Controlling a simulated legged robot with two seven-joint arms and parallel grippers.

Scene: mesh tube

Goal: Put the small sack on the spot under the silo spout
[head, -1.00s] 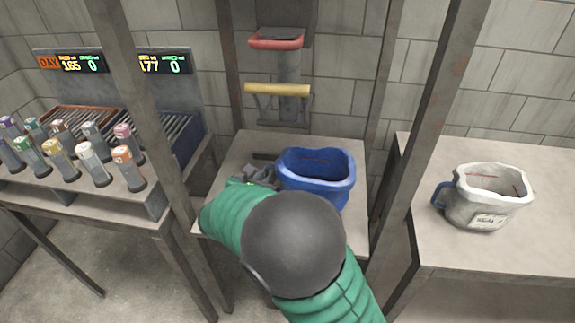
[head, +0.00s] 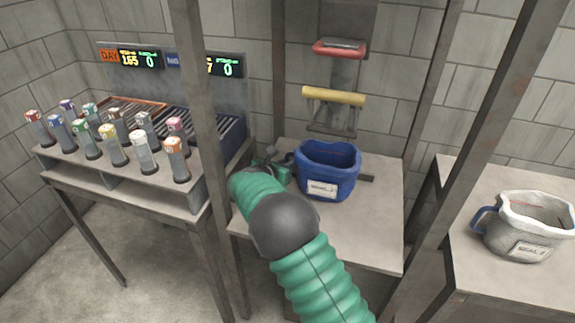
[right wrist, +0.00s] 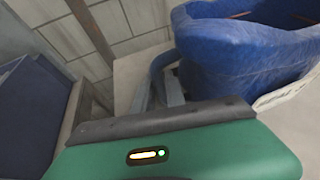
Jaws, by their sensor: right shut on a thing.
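The blue sack (head: 330,170), open-topped with a white label, is upright on or just above the table (head: 370,225) below the silo spout (head: 340,115). I cannot tell whether it touches the table. My right gripper (head: 277,165) is at the sack's left side, shut on its blue handle. In the right wrist view the blue sack (right wrist: 240,55) fills the upper right, and its handle (right wrist: 158,68) runs down to the grey jaws (right wrist: 165,90). The spot under the spout is mostly hidden by the sack; a dark bar (head: 366,178) shows at its right. My left gripper is not in view.
A grey-white sack (head: 525,228) with a blue handle stands on the right table. Steel posts (head: 205,120) frame the silo bay. Several coloured-cap bottles (head: 110,140) stand on the left bench. The front of the middle table is clear.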

